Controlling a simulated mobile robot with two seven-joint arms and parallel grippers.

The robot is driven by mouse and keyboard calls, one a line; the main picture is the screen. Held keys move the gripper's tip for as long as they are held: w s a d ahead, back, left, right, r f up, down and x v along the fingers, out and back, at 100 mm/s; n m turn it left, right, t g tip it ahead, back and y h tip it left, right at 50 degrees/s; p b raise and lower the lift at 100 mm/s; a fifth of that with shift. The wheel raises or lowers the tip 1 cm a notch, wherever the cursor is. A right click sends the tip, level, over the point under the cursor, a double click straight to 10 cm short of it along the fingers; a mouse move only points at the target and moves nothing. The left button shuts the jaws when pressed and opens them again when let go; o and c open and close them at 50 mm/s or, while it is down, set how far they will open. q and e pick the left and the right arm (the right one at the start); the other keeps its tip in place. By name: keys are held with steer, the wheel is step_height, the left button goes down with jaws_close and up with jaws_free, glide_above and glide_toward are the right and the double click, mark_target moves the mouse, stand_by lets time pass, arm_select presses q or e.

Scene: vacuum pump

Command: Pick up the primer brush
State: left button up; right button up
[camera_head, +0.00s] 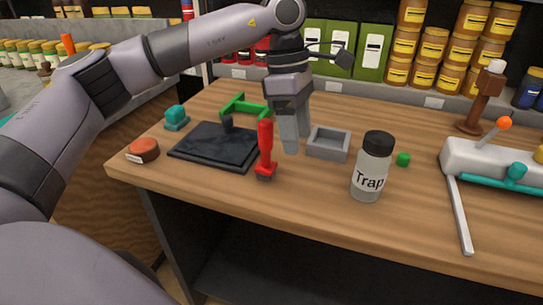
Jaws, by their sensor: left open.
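A red upright tool with a long handle (266,137) and a wider base stands on the wooden table, by the right edge of a dark flat plate (205,147); it looks like the primer brush. My left gripper (295,138) hangs down just right of and slightly behind it, fingers pointing at the table. The gripper is open and I see nothing held between its fingers. A small gap shows between it and the red handle. The right gripper is not in view.
A grey open tray (328,144) sits just right of the gripper. A green frame (245,104) lies behind. A white pump-like device (490,158) is at right. The front table edge is clear.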

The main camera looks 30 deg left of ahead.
mark_target(265, 121)
arm_select(q)
steer(key=a+r, duration=0.1)
steer(key=a, duration=0.1)
steer(key=w+a+r+y, duration=0.1)
steer(key=a, duration=0.1)
steer(key=a+r+y, duration=0.1)
steer(key=a+r, duration=0.1)
steer(key=shift+w+a+n+t, duration=0.15)
steer(key=shift+a+n+t, duration=0.1)
steer(key=shift+n+t, duration=0.05)
steer(key=shift+a+y, duration=0.2)
steer(key=shift+y, duration=0.1)
steer(key=f, duration=0.6)
steer(key=shift+s+f, duration=0.4)
jaws_close()
